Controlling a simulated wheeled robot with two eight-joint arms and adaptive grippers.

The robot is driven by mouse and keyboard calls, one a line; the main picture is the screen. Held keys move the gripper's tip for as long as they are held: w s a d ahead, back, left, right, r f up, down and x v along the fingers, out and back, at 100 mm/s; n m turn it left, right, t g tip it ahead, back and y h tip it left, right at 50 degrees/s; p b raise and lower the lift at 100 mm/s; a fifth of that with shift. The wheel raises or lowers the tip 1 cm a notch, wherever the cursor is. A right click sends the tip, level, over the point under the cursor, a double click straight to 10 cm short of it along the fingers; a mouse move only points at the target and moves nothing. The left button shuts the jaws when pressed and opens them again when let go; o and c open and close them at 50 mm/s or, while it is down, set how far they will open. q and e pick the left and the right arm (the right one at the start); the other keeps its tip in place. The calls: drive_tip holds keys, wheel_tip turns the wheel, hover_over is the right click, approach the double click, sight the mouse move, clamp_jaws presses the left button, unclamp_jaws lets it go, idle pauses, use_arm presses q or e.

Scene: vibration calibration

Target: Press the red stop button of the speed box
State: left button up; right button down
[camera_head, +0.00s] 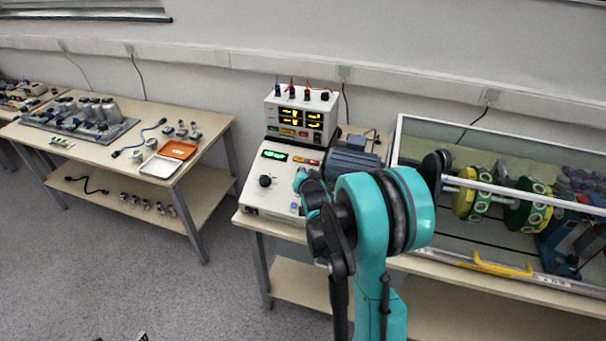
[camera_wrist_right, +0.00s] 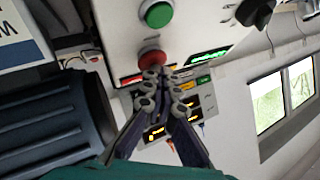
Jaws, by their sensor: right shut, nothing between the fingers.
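The speed box (camera_head: 275,177) is a white sloped unit with a green display and a black knob, on the middle table in the head view. In the right wrist view its red stop button (camera_wrist_right: 151,59) shows at the upper middle, beside a green button (camera_wrist_right: 158,14). My right gripper (camera_wrist_right: 160,78) is shut and empty. Its fingertips overlap the lower edge of the red button in that view; I cannot tell whether they touch it. In the head view my right arm hides the red button. Small dark pieces at the bottom left edge may be my left gripper.
A meter unit (camera_head: 300,115) with orange displays stands behind the speed box. A dark motor (camera_head: 352,163) sits to its right. A glass-sided case (camera_head: 420,125) with yellow and green discs is farther right. A left table (camera_head: 110,150) holds trays and small parts.

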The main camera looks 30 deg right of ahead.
drive_tip(key=shift+r, duration=0.1)
drive_tip(key=shift+s+a+r+p, duration=0.25)
drive_tip(key=shift+r+p, duration=0.2)
drive_tip(key=shift+r, duration=0.15)
drive_tip(key=r+p, duration=0.1)
drive_tip(key=s+a+r+p, duration=0.1)
drive_tip(key=r, duration=0.1)
drive_tip(key=r+p, duration=0.1)
drive_tip(key=shift+s+a+r, duration=0.15)
drive_tip(key=shift+a+r, duration=0.15)
idle(0.4)
idle(0.6)
